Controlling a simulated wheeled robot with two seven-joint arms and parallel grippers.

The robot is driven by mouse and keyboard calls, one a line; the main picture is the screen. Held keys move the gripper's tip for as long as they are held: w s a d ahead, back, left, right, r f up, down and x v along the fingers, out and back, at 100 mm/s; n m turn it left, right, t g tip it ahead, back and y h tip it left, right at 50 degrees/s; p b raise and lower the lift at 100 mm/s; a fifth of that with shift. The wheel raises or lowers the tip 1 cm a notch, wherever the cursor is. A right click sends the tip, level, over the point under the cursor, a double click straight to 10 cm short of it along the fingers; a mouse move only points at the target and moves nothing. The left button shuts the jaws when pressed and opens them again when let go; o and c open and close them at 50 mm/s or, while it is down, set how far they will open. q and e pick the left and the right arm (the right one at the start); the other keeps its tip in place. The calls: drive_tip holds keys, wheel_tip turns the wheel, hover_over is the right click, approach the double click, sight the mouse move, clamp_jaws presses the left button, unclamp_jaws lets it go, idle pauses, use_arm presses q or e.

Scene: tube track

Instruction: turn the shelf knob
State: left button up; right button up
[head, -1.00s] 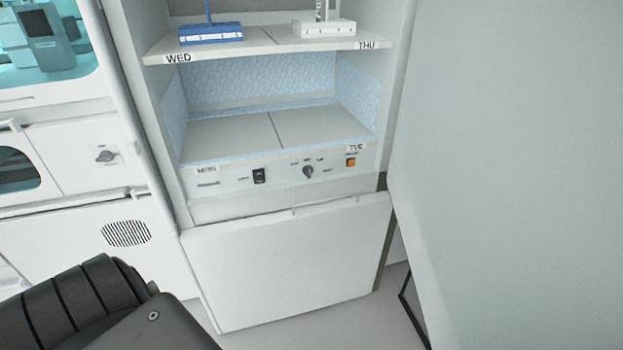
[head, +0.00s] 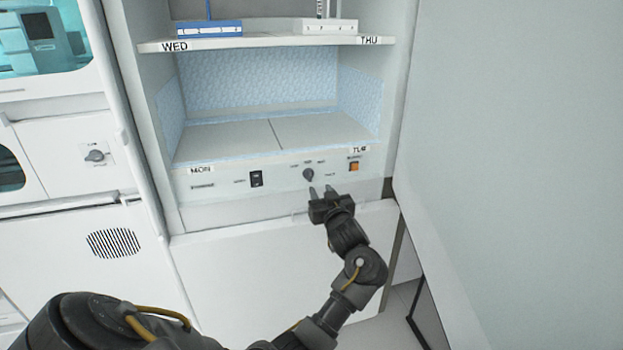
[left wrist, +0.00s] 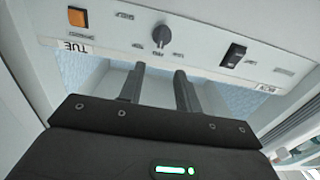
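The shelf knob (head: 308,174) is a small dark round knob on the white control panel below the MON and TUE shelf. It also shows in the left wrist view (left wrist: 161,36), with a pointer and small labels around it. My left gripper (head: 321,191) is just below and slightly right of the knob in the head view. Its two fingers (left wrist: 159,75) are spread apart with nothing between them, pointing toward the knob and apart from it. My right gripper is in neither view.
A black rocker switch (head: 256,179) sits left of the knob and an orange button (head: 354,167) to its right. The empty shelf (head: 225,137) is above the panel. A tall grey panel (head: 510,150) fills the right side. Another knob (head: 95,156) is on the left cabinet.

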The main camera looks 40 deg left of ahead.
sight(310, 173)
use_arm(q)
drive_tip(key=b+x, duration=0.1)
drive_tip(key=x, duration=0.7)
drive_tip(key=shift+w+a+f, duration=0.15)
drive_tip(key=shift+a, duration=0.2)
drive_tip(key=shift+w+a, duration=0.45)
drive_tip(key=shift+a, duration=0.15)
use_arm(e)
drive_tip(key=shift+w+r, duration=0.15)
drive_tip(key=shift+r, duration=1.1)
use_arm(q)
drive_tip(key=shift+c, duration=0.2)
clamp_jaws()
